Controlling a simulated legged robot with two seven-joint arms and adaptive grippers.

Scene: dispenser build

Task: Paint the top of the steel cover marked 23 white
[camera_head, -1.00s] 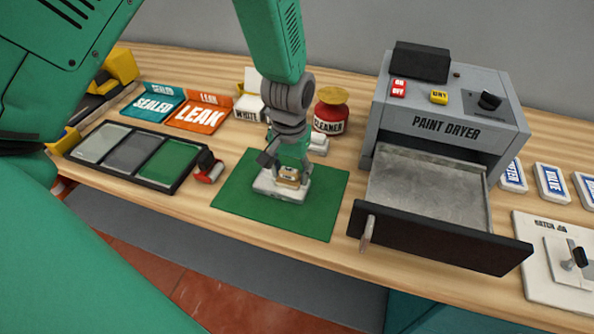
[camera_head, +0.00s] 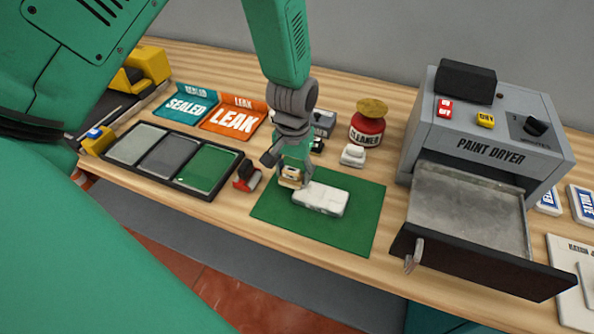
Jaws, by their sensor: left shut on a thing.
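The steel cover (camera_head: 322,198) is a flat, pale, rounded plate lying on the green mat (camera_head: 355,228). Its top looks whitish, and I cannot read a number on it. My left gripper (camera_head: 291,176) is shut on a small tan block (camera_head: 291,180), just beside the plate's left end. I cannot tell whether the block touches the plate or mat. A black tray (camera_head: 180,188) to the left has light, grey and green compartments. My right gripper is not in view.
A paint dryer (camera_head: 490,150) with its drawer (camera_head: 470,215) pulled out stands to the right. A cleaner jar (camera_head: 367,130) and a small white object (camera_head: 352,155) are behind the mat. A red-and-black tool (camera_head: 246,177) lies beside the tray.

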